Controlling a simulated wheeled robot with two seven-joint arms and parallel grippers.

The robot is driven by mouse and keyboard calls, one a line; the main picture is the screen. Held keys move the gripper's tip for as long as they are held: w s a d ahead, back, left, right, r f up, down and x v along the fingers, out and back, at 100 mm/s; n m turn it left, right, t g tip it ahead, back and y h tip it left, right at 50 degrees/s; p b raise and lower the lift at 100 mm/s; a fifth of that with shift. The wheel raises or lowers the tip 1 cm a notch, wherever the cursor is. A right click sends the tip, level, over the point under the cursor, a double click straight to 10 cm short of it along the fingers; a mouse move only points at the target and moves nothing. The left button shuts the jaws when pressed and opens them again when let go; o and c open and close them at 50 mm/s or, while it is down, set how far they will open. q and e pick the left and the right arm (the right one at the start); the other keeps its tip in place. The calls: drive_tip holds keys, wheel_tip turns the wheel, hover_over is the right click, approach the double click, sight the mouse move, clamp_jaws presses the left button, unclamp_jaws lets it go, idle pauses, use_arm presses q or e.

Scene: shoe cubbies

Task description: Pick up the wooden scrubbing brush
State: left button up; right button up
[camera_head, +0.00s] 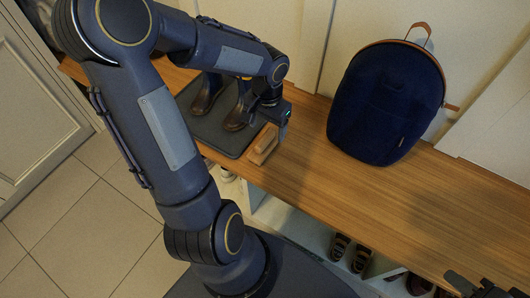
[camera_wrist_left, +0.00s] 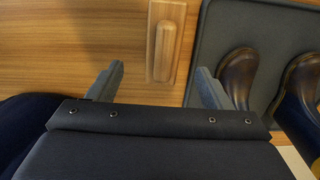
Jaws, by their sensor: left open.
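The wooden scrubbing brush (camera_head: 263,145) lies on the wooden bench top, right beside the edge of the dark boot tray. In the left wrist view the brush (camera_wrist_left: 165,40) lies lengthwise ahead of my left gripper (camera_wrist_left: 158,85), whose two fingers are spread apart with nothing between them. The brush is nearer the right finger. In the head view my left gripper (camera_head: 277,122) hangs just above and behind the brush, and its fingers are partly hidden. My right gripper (camera_head: 478,288) shows only in part at the bottom right corner, and its fingers are not clear.
The dark tray (camera_head: 222,139) holds brown boots (camera_head: 207,94). A navy backpack (camera_head: 385,105) stands on the bench (camera_head: 310,170) against the wall to the right. Shoes (camera_head: 340,246) sit in cubbies below. The bench top between brush and backpack is clear.

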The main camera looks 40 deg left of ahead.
sight(265, 138)
use_arm(q)
wheel_tip(265, 138, down, 3)
drive_tip(key=shift+r+b, duration=0.1)
drive_tip(key=shift+b, duration=0.45)
drive_tip(key=f+b, duration=0.2)
drive_tip(key=f, duration=0.3)
drive_tip(key=shift+a+b, duration=0.25)
drive_tip(key=shift+b, duration=0.15)
drive_tip(key=shift+r, duration=0.15)
drive_tip(key=c, duration=1.1)
